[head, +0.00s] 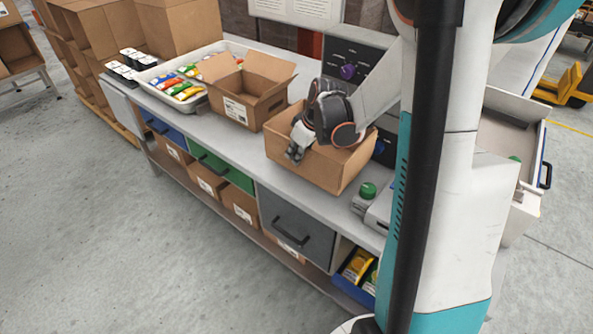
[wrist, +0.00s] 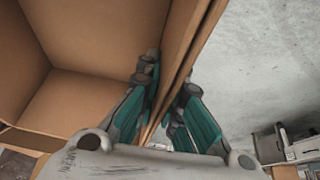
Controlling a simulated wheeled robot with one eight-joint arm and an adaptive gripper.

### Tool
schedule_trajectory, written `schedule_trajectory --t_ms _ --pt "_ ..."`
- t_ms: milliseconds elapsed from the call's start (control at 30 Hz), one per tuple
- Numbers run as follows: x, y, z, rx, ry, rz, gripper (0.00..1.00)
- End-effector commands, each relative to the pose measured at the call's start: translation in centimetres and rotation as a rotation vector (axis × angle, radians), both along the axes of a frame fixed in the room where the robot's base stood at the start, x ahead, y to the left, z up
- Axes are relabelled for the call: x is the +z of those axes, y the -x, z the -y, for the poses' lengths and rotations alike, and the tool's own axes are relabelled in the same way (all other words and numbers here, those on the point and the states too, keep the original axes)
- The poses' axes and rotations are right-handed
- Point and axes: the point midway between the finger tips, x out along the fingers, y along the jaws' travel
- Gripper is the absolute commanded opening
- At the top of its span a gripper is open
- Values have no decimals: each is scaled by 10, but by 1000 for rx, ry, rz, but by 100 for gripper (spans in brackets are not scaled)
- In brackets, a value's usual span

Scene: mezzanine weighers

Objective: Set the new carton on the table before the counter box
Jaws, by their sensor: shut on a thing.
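An open, empty brown carton (head: 287,163) is at the table (head: 215,130) in front of the grey counter box (head: 345,57) with its purple knob. I cannot tell whether its base touches the table. My gripper (head: 296,150) reaches down over the carton's near side and is shut on its wall. In the wrist view the fingers (wrist: 165,112) straddle the carton's wall (wrist: 188,45), with the bare inside on the left and the floor on the right. My arm hides part of the carton and of the counter box. A second open carton (head: 237,110) with a white label stands to the left.
A tray (head: 205,104) of coloured packs and several black-and-white items (head: 125,66) occupy the table's left end. A device with a green button (head: 368,190) stands close to the carton's right. Drawers and labelled boxes are below.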

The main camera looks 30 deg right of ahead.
Motion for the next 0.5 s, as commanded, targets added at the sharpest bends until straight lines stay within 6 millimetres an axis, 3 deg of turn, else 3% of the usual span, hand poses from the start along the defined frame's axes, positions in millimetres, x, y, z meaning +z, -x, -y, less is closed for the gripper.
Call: schedule_trajectory --t_ms 233,500 --pt "-17 0 0 0 0 0 0" --pt "-52 0 0 0 0 0 0"
